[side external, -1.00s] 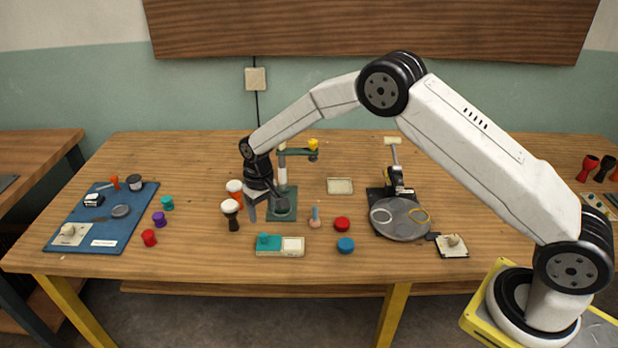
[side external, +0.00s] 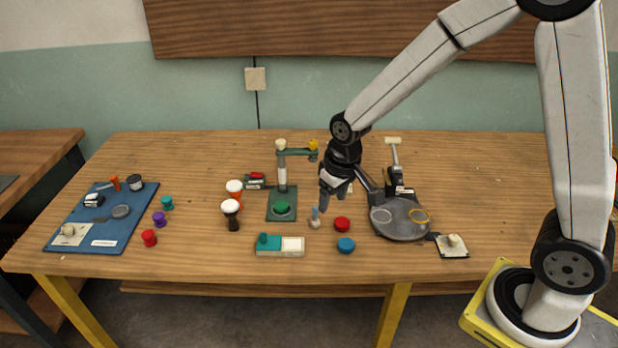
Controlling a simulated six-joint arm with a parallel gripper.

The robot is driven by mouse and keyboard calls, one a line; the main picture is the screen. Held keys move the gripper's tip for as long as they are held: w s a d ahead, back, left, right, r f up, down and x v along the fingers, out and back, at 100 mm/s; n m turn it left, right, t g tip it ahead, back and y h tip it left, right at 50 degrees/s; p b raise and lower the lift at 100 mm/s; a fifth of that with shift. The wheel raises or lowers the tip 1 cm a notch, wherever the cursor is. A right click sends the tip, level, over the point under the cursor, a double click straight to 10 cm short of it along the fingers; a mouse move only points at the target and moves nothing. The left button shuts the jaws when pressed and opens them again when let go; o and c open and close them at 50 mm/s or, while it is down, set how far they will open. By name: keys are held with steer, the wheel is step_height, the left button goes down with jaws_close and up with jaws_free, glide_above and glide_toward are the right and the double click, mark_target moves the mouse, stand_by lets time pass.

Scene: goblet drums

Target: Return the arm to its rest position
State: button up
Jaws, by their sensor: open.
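My gripper (side external: 337,196) is open, with nothing seen between its fingers. It points down over the middle of the wooden table (side external: 180,250), left of the round grey plate and right of the green stand. The height of its fingertips above the table is hard to judge. My arm reaches in from the right, with its upper part running out of the top of the picture.
A green stand (side external: 291,196) and two goblet drums (side external: 231,208) stand left of my gripper. The round grey plate (side external: 400,232) bears two rings. A blue mat (side external: 125,229) lies far left.

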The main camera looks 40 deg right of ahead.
steer(key=s+d, duration=0.1)
steer(key=s, duration=1)
steer(key=shift+d+r+t, duration=0.35)
steer(key=shift+d+t, duration=0.05)
